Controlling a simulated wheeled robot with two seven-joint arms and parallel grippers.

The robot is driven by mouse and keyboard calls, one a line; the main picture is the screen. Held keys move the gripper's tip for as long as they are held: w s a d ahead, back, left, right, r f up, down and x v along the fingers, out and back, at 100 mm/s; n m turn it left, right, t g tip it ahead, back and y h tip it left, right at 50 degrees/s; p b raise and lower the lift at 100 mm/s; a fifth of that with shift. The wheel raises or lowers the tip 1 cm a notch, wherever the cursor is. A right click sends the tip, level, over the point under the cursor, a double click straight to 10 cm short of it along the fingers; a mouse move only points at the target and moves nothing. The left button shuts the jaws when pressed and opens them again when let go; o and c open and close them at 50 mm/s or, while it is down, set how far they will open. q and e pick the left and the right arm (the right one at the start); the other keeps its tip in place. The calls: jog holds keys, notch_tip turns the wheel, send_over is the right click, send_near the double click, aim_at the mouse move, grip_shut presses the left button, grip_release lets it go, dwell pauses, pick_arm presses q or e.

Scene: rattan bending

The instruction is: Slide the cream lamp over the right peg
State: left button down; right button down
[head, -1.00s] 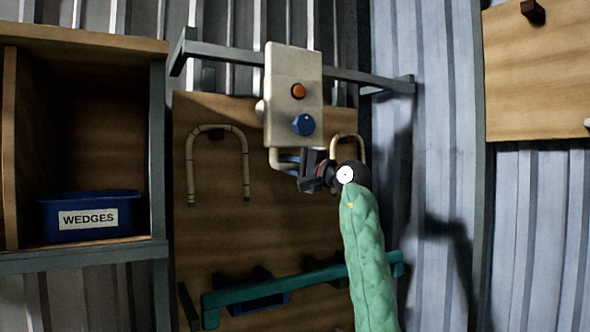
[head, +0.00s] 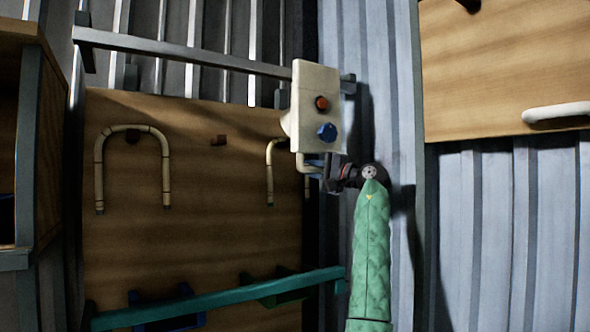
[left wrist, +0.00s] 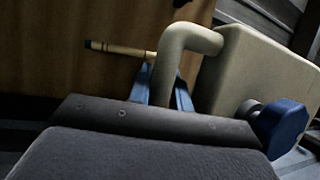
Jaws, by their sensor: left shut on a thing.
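The cream lamp (head: 308,85) is a box with an orange button and a blue knob. It hangs in the air in front of the board's right edge. My left gripper (head: 328,180) is shut on the lamp's bent handle below the box. In the left wrist view the handle (left wrist: 185,45) runs down between the blue finger pads, with the lamp's box (left wrist: 255,75) to the right. A bare brown peg (head: 218,140) sticks out of the wooden board. A dark peg (head: 468,4) shows on the upper-right board, cut by the frame. My right gripper is out of view.
Bent rattan hoops (head: 98,165) hang on the wooden board (head: 200,225), the right one partly hidden by the lamp. A grey rail (head: 190,50) crosses above and a teal bar (head: 220,297) below. A cream rod (head: 558,112) sits on the right board (head: 505,70).

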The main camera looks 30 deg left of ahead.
pick_arm(q)
jog(key=w, duration=0.1)
jog(key=w+d, duration=0.1)
jog(key=w, duration=0.1)
jog(key=w+d, duration=0.1)
jog(key=shift+w, duration=0.25)
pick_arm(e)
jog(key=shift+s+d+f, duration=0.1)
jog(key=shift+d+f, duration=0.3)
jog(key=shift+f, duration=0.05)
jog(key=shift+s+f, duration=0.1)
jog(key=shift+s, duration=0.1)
pick_arm(q)
jog(key=c, duration=1.6)
grip_release()
jog(key=o, duration=0.3)
jog(key=shift+w, duration=0.2)
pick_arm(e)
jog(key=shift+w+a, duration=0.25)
pick_arm(q)
jog(key=shift+s, duration=0.1)
